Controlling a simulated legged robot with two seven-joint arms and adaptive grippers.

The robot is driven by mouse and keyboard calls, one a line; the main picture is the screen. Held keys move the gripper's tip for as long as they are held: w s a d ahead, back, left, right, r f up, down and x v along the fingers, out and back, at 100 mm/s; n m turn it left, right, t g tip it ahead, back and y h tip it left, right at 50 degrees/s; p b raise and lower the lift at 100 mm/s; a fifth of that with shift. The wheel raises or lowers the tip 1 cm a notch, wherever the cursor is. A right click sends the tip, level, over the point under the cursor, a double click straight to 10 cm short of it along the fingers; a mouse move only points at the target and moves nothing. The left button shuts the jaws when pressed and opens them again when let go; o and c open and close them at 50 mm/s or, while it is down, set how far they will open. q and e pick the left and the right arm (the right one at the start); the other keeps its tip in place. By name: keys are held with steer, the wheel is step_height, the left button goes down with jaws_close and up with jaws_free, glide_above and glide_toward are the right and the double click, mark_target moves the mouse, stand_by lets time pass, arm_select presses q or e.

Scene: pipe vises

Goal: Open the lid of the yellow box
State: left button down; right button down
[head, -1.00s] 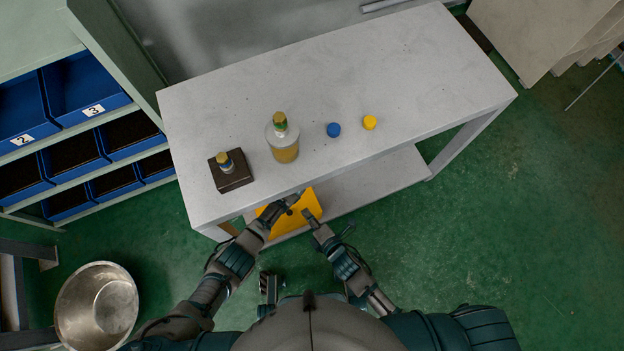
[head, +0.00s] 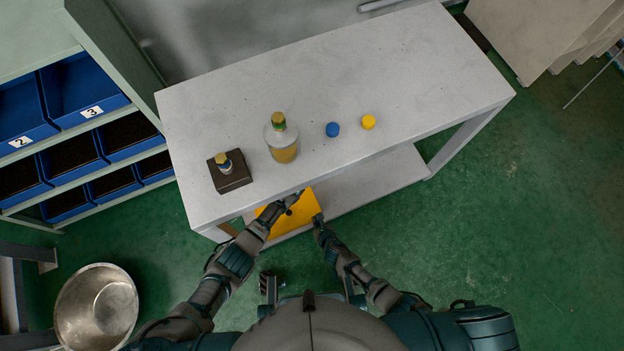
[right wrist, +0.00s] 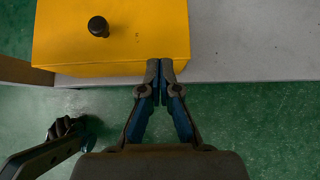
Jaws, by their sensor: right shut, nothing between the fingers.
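The yellow box (head: 273,227) sits on the lower shelf of the grey table, partly hidden by my left arm and the tabletop. In the right wrist view the yellow box (right wrist: 60,48) shows a black round knob (right wrist: 98,26) on its face, and no open gap shows. My right gripper (head: 317,218) is shut and empty at the box's right side. In the right wrist view its fingertips (right wrist: 159,64) overlap the box's lower right corner; contact is unclear. My left gripper (head: 293,199) is over the box by the table edge, too small to read.
On the tabletop (head: 400,75) stand a bottle (head: 283,145), a dark block with a small bottle (head: 230,177), a blue cap (head: 332,130) and a yellow cap (head: 368,122). A metal bowl (head: 96,306) lies at lower left. Blue bins (head: 80,85) fill the left shelves. Right floor is clear.

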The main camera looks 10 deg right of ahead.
steer(key=shift+w+a+r, duration=0.2)
steer(key=shift+w+a, duration=0.05)
steer(key=shift+w, duration=0.4)
steer(key=shift+w+a+r, duration=0.2)
steer(key=shift+w+r, duration=0.05)
steer(key=shift+w, duration=0.35)
steer(key=shift+w+a+r, duration=0.2)
steer(key=shift+w+a, duration=0.05)
steer(key=shift+w, duration=0.4)
stand_by(0.7)
arm_select(q)
steer(key=c, duration=0.9)
jaws_free()
